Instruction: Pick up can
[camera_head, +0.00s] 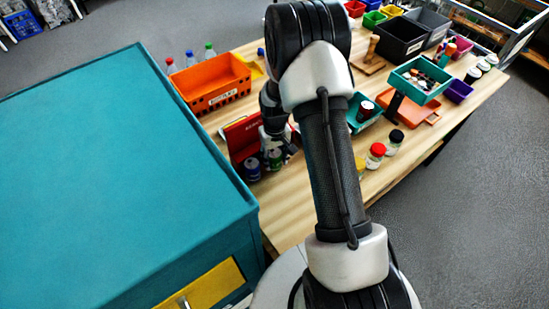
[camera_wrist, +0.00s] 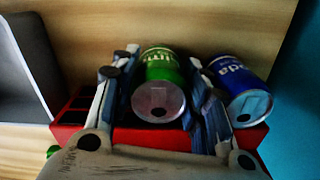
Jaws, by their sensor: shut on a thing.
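A green can (camera_wrist: 162,88) with a silver top stands between the two fingers of my gripper (camera_wrist: 160,85) in the wrist view. The fingers are shut on its sides. A blue can (camera_wrist: 240,84) is just right of the right finger. In the head view my gripper (camera_head: 277,150) reaches down at the table's near left part, by a red box (camera_head: 240,137). The green can (camera_head: 275,158) and the blue can (camera_head: 252,168) show there, small and side by side. I cannot tell whether the green can touches the surface under it.
A teal cabinet (camera_head: 110,170) stands close on the left. An orange crate (camera_head: 212,84) with bottles behind it is farther back. Jars with red (camera_head: 376,151) and black lids, a teal tray (camera_head: 420,78) and dark bins (camera_head: 402,38) are to the right. The wooden table's (camera_head: 290,205) near part is bare.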

